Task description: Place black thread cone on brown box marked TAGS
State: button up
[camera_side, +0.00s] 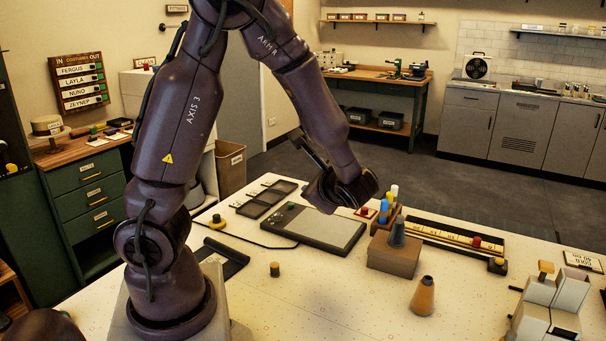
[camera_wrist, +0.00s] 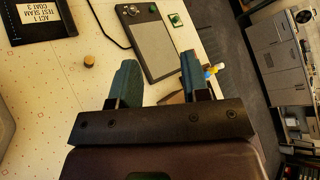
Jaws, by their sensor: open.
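The black thread cone (camera_side: 397,233) stands upright on top of the brown box (camera_side: 393,260) in the side view. No gripper finger touches it. The TAGS mark cannot be read from here. My gripper (camera_side: 352,196) is raised above the table, up and to the left of the box in the side view. In the wrist view its two fingers (camera_wrist: 159,72) are spread apart with nothing held between them. A bit of brown, perhaps the box, shows behind the right finger there; the black cone cannot be made out in that view.
A tan cone (camera_side: 423,298) stands on the table in front of the box. A rack of coloured spools (camera_side: 385,212) stands close behind the box. A flat grey-topped board (camera_side: 315,228) lies to the left, and a small cork-like piece (camera_side: 274,269) stands in front. The front-middle tabletop is mostly clear.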

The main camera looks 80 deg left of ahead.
jog(key=s+d+r+n+t+h, duration=0.3)
jog(key=s+d+r+n+h, duration=0.1)
jog(key=d, duration=0.4)
jog(key=s+d+r+n+t+h, duration=0.3)
jog(key=d+r+h, duration=0.3)
jog(key=h, duration=0.3)
jog(key=shift+s+d+n, duration=0.5)
jog(key=shift+d+n, duration=0.4)
